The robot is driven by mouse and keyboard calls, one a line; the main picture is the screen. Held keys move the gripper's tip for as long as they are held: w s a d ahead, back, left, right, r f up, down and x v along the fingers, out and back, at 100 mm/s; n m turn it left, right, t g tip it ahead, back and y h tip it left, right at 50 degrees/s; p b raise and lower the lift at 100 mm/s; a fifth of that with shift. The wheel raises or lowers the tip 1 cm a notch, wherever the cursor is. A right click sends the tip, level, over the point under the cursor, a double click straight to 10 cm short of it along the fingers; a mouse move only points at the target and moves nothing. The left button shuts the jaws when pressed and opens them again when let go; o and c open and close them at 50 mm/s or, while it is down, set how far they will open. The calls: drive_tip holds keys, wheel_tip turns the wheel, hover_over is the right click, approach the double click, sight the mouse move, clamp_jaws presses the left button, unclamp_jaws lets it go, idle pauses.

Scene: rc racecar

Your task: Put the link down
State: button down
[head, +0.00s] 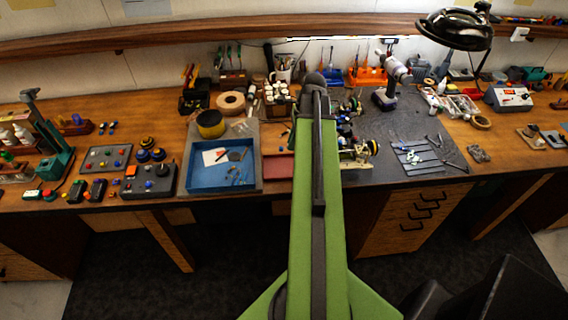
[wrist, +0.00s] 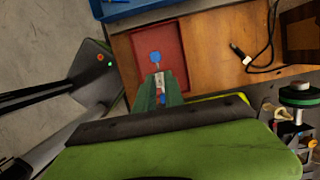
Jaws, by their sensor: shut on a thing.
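In the wrist view my gripper (wrist: 161,80) is shut on the link (wrist: 155,58), a small slim piece with a blue rounded end sticking out past the green fingertips. A pale part of it shows between the fingers. The gripper and link are over a shallow red tray (wrist: 178,38). I cannot tell whether the link touches the tray floor. In the head view the red tray (head: 278,168) lies on the bench just left of my green arm. The arm hides the gripper and the link there.
A blue tray (head: 222,187) with small parts lies left of the red tray. A racecar (head: 357,152) stands right of my arm on a dark mat (head: 400,110). In the wrist view a black cable (wrist: 271,40) lies on bare wood right of the red tray.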

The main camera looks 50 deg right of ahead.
sight(289, 167)
wheel_tip(289, 167, down, 10)
drive_tip(key=b, duration=0.9)
drive_tip(key=shift+f+b, duration=0.25)
drive_tip(key=shift+b, duration=0.1)
drive_tip(key=shift+r, duration=0.25)
drive_tip(key=shift+f, duration=0.2)
drive_tip(key=c, duration=1.4)
unclamp_jaws()
drive_tip(key=shift+c, duration=0.2)
drive_tip(key=shift+r, duration=0.1)
drive_tip(key=p+v, duration=1.1)
drive_tip(key=shift+r+p, duration=0.3)
drive_tip(key=shift+s+d+r+p, duration=0.1)
drive_tip(key=shift+d+r+p, duration=0.05)
drive_tip(key=shift+r+p, duration=0.25)
drive_tip(key=shift+f, duration=0.1)
